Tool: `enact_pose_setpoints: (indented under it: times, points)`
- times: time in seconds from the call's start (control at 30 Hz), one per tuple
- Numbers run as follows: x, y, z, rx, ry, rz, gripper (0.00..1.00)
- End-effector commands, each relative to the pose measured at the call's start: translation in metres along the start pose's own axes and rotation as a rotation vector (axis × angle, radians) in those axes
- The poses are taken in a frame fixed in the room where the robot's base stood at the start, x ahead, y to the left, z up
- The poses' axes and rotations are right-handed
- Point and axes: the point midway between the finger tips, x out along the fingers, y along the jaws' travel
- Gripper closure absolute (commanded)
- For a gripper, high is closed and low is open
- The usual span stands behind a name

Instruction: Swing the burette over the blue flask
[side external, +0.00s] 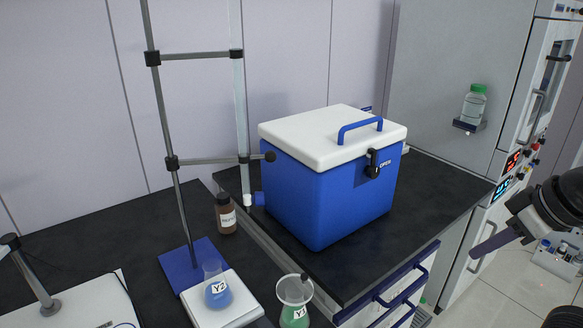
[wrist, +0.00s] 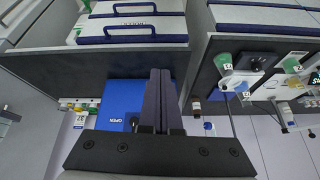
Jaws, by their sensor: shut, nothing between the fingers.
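The burette (side external: 242,110) is a clear upright tube with a white tip and a blue stopcock, held by two clamp arms on a metal stand rod (side external: 168,130). A dark round knob (side external: 270,156) ends the lower arm. The burette's tip is to the right of and behind the blue flask (side external: 218,293), labelled Y2, not above it. This flask stands on a white plate in front of the stand's blue base (side external: 197,262). My gripper (side external: 476,254) is shut and empty, far to the right of the burette. Its fingers show in the wrist view (wrist: 160,100).
A blue cooler box (side external: 325,190) with a white lid stands between my gripper and the burette. A flask with green liquid (side external: 295,303) is right of the blue flask. A brown bottle (side external: 226,214) stands behind. The space above the floor at right is open.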

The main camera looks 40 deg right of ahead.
Motion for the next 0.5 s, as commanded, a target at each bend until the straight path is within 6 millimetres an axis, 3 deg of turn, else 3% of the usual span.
enact_pose_setpoints:
  times: [0.1,0.27,0.5]
  points:
    - [-0.028,0.007,-0.043,0.098,0.074,0.041,1.0]
    - [-0.058,0.008,-0.112,0.189,0.14,0.085,1.0]
    - [-0.08,-0.017,-0.234,0.281,0.233,0.131,1.0]
